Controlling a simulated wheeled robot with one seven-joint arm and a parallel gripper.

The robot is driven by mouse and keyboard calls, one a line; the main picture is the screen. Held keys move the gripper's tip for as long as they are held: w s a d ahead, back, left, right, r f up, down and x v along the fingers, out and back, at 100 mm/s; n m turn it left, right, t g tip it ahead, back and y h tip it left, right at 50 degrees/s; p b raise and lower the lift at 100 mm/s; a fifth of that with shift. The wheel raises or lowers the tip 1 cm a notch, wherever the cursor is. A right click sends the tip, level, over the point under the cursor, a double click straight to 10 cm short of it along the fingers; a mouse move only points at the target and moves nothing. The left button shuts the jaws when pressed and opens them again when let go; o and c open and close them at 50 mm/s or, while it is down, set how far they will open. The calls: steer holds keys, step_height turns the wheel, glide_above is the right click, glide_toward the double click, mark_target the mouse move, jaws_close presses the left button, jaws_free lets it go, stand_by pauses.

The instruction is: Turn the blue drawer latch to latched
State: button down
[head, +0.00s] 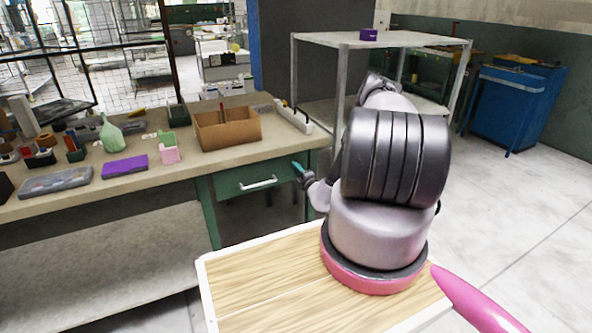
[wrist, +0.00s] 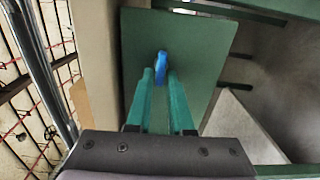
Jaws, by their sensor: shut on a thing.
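The blue drawer latch (wrist: 160,64) is a small blue lever on a green panel (wrist: 205,60) in the wrist view, standing nearly upright in that picture. My gripper (wrist: 161,76) has two teal fingers, with their tips closed on the latch's near end. In the head view my gripper (head: 298,168) is at the right end of the green drawer front (head: 228,187), which has a white bar handle (head: 258,184). The latch cannot be made out in the head view. The drawer looks shut.
The workbench (head: 190,158) above the drawer holds a cardboard box (head: 228,138), a purple block (head: 124,166), a pink container (head: 170,154) and a green bottle (head: 111,135). A metal shelf rack (head: 343,85) stands behind my arm. Open floor lies to the right.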

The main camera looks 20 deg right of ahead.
steer(key=shift+d, duration=0.1)
steer(key=c, duration=0.9)
jaws_free()
steer(key=s, duration=1.1)
steer(key=shift+d, duration=0.15)
